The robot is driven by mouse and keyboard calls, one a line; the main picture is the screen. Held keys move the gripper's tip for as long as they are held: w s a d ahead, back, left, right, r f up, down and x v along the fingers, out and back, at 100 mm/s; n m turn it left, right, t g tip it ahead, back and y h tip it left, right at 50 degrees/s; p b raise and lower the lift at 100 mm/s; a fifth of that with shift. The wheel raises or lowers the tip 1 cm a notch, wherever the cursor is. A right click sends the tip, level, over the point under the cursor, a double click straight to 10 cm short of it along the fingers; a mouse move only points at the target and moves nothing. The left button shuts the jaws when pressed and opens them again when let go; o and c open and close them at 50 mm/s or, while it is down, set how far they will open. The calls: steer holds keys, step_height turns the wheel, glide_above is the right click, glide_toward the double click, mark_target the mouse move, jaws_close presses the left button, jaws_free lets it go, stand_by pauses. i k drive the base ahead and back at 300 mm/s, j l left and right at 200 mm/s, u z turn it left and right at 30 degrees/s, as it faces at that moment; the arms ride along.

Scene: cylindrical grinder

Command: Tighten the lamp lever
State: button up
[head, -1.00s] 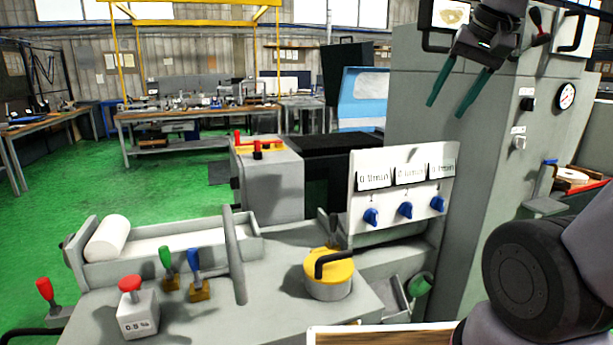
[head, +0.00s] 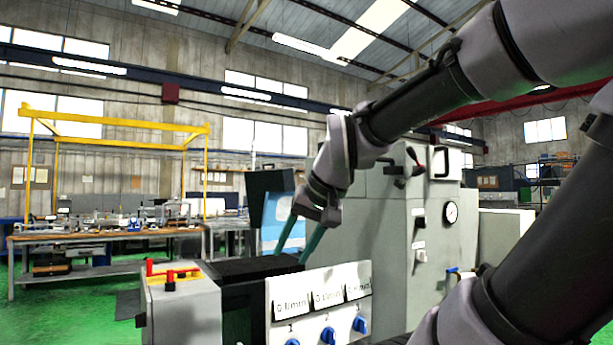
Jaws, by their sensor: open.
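My gripper (head: 290,257) is open, its two green fingers apart and pointing down. It shows above the white panel with numbered blue knobs (head: 328,335), and nothing is seen between the fingers. A dark lever with a reddish grip (head: 416,160) is at the top of the grey cabinet, to the right of my gripper. Red levers (head: 168,275) sit on a grey box at the lower left. No label or lamp in view tells me which of these is the lamp lever.
The grey cabinet (head: 385,262) with a round gauge (head: 451,212) stands behind my arm. A black handle (head: 441,161) is near its top. A workbench (head: 110,236) under a yellow frame (head: 112,124) stands at the back left. Green floor is open at the left.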

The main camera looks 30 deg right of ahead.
mark_target(413, 175)
steer(key=l+u, duration=0.8)
steer(key=u, duration=0.2)
steer(key=k+l+u, duration=0.15)
steer(key=l, duration=0.3)
steer(key=k+l+u, duration=0.15)
steer(key=l, duration=0.3)
steer(key=k+l+u, duration=0.1)
steer(key=l, duration=0.3)
steer(key=k+l+u, duration=0.15)
steer(key=l, duration=0.25)
steer(key=k+l+u, duration=0.15)
steer(key=k+l, duration=0.4)
steer(key=l, duration=0.2)
steer(key=k+l, duration=0.25)
steer(key=l, duration=0.2)
steer(key=k+l, duration=0.25)
steer(key=l, duration=0.2)
steer(key=k+l, duration=0.25)
steer(key=l, duration=0.2)
steer(key=k+l, duration=0.25)
steer(key=l, duration=0.2)
steer(key=i+j, duration=0.45)
steer(key=k+l, duration=0.45)
steer(key=i+u, duration=0.05)
